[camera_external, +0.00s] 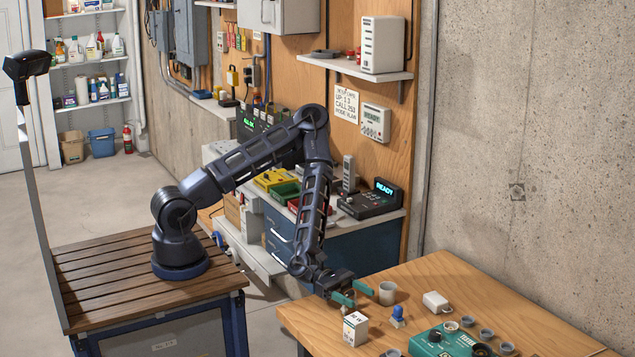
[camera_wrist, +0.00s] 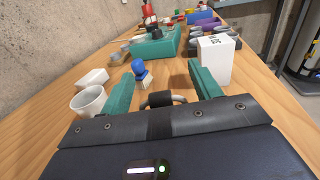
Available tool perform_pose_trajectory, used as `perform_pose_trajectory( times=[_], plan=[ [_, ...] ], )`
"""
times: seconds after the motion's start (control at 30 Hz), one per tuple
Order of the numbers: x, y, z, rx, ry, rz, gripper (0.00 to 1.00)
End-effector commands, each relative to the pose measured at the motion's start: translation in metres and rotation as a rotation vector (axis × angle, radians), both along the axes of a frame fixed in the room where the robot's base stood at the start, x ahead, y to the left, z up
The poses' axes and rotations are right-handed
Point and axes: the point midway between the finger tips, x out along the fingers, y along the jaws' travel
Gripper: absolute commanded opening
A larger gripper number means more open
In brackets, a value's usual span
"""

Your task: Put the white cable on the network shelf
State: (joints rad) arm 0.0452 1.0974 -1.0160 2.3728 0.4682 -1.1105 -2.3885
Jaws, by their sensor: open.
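My gripper (camera_external: 354,293) is open above the left part of the wooden workbench (camera_external: 440,268), its two green fingers apart. In the wrist view my gripper (camera_wrist: 161,74) has a small blue-topped piece (camera_wrist: 139,69) ahead, near the left finger. A small pale curved thing (camera_wrist: 178,99) shows between the finger bases; I cannot tell what it is. I cannot make out a white cable for certain. A shelf with a white upright device (camera_external: 382,45), apparently the network shelf (camera_external: 345,66), is on the wooden wall panel, above and behind my gripper.
A white box (camera_external: 355,329) stands near the right finger in the wrist view. A grey-white mug (camera_external: 387,293), a small white block (camera_external: 435,302) and a green device (camera_external: 440,342) are on the bench. A control box (camera_external: 376,122) hangs below the shelf.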

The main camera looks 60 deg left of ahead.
Motion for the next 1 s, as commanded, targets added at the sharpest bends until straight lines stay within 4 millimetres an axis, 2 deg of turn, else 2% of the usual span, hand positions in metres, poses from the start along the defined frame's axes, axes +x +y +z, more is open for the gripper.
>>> perform_pose_trajectory(
  times=[0.17,0.6,0.77,0.8,0.9,1.0],
  plan=[
    [-0.001,0.0,0.0,0.001,-0.003,-0.002,0.63],
    [-0.012,0.056,0.0,0.0,0.001,0.001,0.63],
    [-0.015,0.068,0.0,0.0,0.001,0.0,0.63],
    [-0.016,0.07,0.0,0.0,0.001,0.0,0.61],
    [-0.017,0.072,0.0,0.0,0.0,0.0,0.45],
    [-0.017,0.073,0.0,-0.001,0.0,0.0,0.45]
  ],
)
